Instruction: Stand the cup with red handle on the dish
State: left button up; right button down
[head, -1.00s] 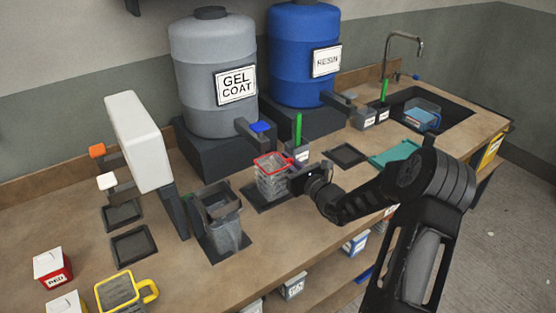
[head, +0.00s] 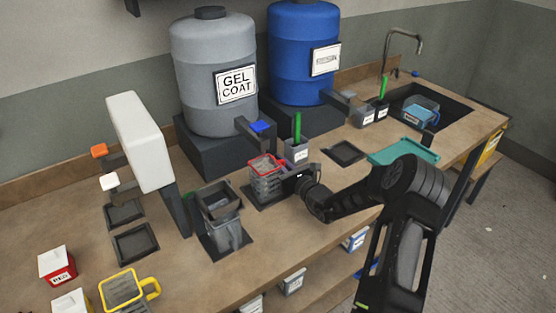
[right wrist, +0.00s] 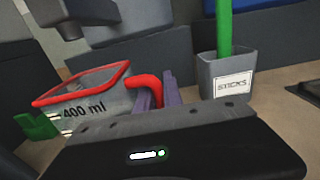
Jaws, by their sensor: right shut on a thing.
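The cup with the red handle (head: 266,184) is clear with a red rim, and stands upright under the gel coat tap. Its red handle (right wrist: 146,84) shows in the right wrist view, with "400 ml" on the cup's wall. My right gripper (head: 287,180) is shut on this handle from the right. A dark square dish (head: 254,198) lies directly under the cup; I cannot tell whether the cup's base touches it. Other dark square dishes lie at the left (head: 135,244) and right (head: 345,152). My left gripper is not in view.
A grey sticks holder (head: 297,152) stands close behind my right gripper. A grey container (head: 220,212) stands left of the cup. The gel coat drum (head: 212,80) and its tap (head: 250,133) are behind. A yellow cup (head: 121,288) is at front left.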

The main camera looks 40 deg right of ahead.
jog(key=shift+f, duration=0.1)
jog(key=c, duration=1.5)
grip_release()
jog(key=s+b, duration=0.2)
jog(key=s, duration=1)
jog(key=shift+a, duration=0.15)
